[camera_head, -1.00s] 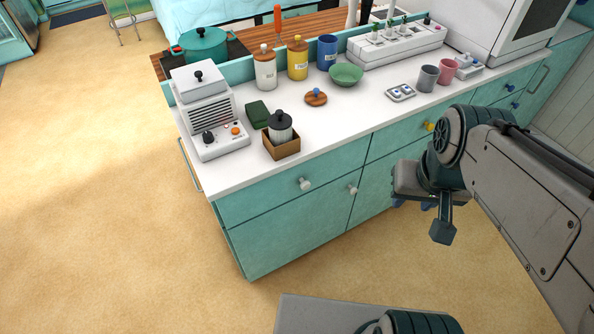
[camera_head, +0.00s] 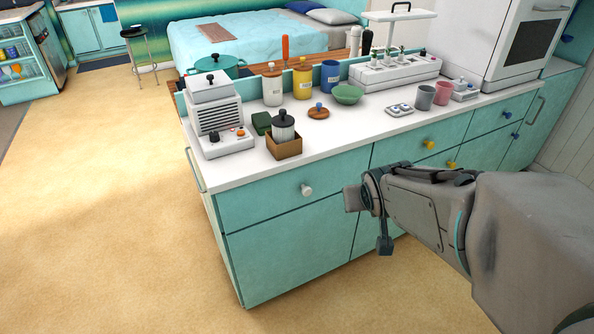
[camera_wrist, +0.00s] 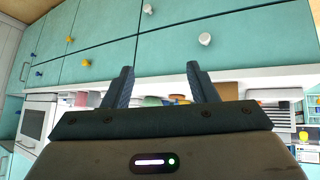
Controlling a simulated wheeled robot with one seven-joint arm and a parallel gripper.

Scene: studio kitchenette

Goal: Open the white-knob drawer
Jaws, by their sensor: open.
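The white-knob drawer (camera_head: 258,202) is the wide upper teal front at the left end of the counter. It is closed, flush with the cabinet. Its round white knob (camera_head: 306,190) shows clear of my arm. My gripper (camera_head: 352,198) is to the right of this knob and apart from it; its fingers are mostly hidden in the head view. In the wrist view the scene is upside down. There my gripper (camera_wrist: 157,74) is open with nothing between its fingers, and the drawer's white knob (camera_wrist: 205,39) is beyond the right finger.
A second white knob (camera_wrist: 147,8) is on the door below. Yellow knobs (camera_head: 429,145) and blue knobs are farther right. The white counter (camera_head: 350,131) juts over the drawers and holds a toaster-like appliance (camera_head: 216,118), jars and cups. Floor (camera_head: 110,200) is free at left.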

